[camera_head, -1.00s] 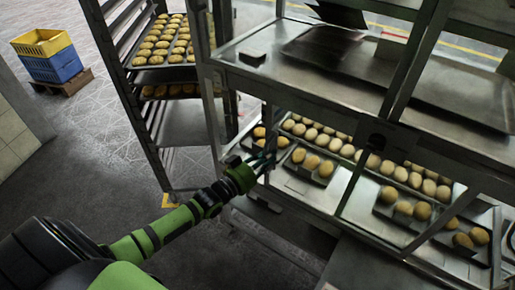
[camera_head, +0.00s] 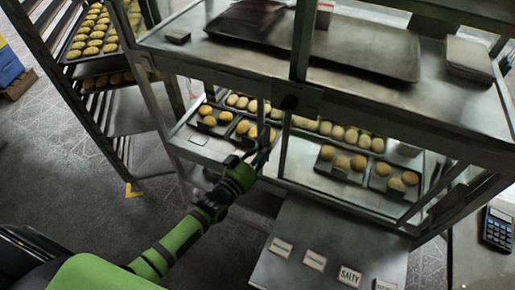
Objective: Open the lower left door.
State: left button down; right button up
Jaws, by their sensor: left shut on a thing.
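The metal display case (camera_head: 400,108) has a lower shelf with trays of round rolls behind its front. My left gripper (camera_head: 262,152) is at the front of this lower section, just left of the slanted middle post (camera_head: 285,143). It is shut on what appears to be the upright handle (camera_head: 262,113) of the lower left door. The exact grip is small and dark. The door's panel is hard to make out against the rolls, so I cannot tell how far open it stands. My right gripper is not in view.
A tray rack (camera_head: 140,117) with baked goods stands left of the case. A metal ledge (camera_head: 335,231) with small label cards (camera_head: 314,260) juts out below the case. A calculator (camera_head: 497,228) lies at the right edge. Floor is clear at lower left.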

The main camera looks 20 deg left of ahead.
pick_arm(q)
jog(key=c, duration=1.1)
grip_release()
jog(key=shift+d, duration=0.1)
jog(key=v, duration=1.2)
